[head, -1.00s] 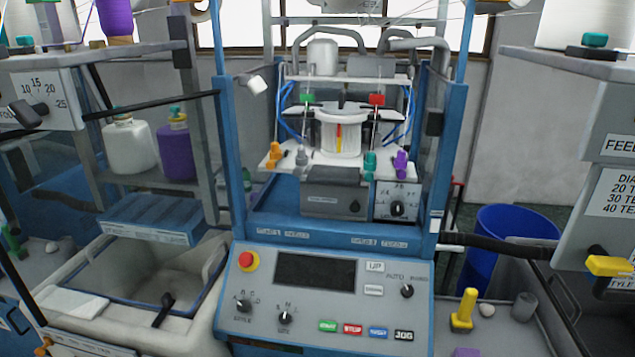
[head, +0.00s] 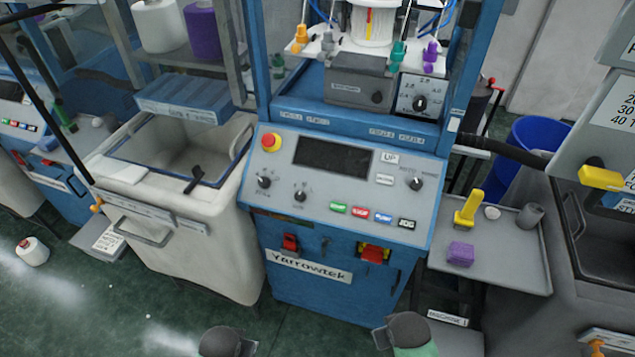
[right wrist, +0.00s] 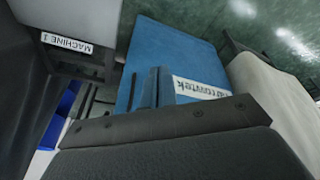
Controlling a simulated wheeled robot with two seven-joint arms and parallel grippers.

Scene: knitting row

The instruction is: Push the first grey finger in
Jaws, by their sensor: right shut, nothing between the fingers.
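A small grey peg (head: 327,43) stands beside an orange peg (head: 299,37) at the top of the blue machine in the head view. I cannot tell whether it is the grey finger or how far in it sits. A teal peg (head: 398,53) and a purple peg (head: 430,51) stand to its right. My left gripper (head: 242,347) is a dark shape at the bottom edge, its jaws unclear. My right gripper (head: 382,336) is low in front of the machine, shut and empty, well below the pegs. In the right wrist view its dark body fills the lower part.
The control panel (head: 340,187) is below the pegs, above the Yarrowtek front. A cream bin (head: 215,230) stands left. A grey side tray (head: 505,270) at right holds a yellow peg (head: 467,209) and a purple block (head: 461,253). The floor in front is open.

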